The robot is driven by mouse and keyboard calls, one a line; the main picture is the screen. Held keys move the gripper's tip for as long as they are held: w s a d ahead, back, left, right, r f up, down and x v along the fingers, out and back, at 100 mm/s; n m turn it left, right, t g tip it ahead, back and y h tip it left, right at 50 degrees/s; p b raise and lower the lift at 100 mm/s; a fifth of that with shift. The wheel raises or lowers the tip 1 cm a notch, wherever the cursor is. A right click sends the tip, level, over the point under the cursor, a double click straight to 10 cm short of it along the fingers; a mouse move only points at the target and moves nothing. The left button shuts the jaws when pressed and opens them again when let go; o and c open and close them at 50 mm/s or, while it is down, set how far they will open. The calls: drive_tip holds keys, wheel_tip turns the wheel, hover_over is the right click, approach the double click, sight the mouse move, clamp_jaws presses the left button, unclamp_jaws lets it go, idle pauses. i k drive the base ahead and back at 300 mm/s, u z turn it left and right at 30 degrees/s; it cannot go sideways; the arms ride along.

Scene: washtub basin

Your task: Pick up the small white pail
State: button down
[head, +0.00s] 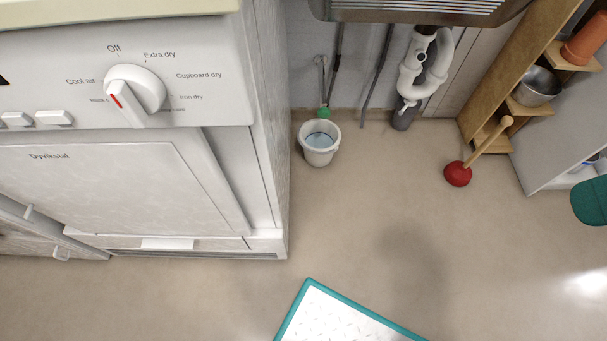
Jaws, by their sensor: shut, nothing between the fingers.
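The small white pail (319,153) stands upright on the floor below the sink, close to the back wall. Its open top faces up and shows something bluish inside, perhaps water. A pale rim runs around the top. I cannot make out a handle clearly. My gripper is not in this view, so its place relative to the pail does not show.
A white dryer (120,180) fills the left. Drain pipes (420,75) hang behind the pail to the right. A red plunger (458,174) leans at a wooden shelf (510,140). A teal-edged white platform (345,320) lies in front. The floor between is clear.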

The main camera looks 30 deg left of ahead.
sight(320, 138)
drive_tip(key=k, duration=0.3)
drive_tip(key=z, duration=2)
drive_tip(key=i, duration=0.65)
drive_tip(key=u, duration=2)
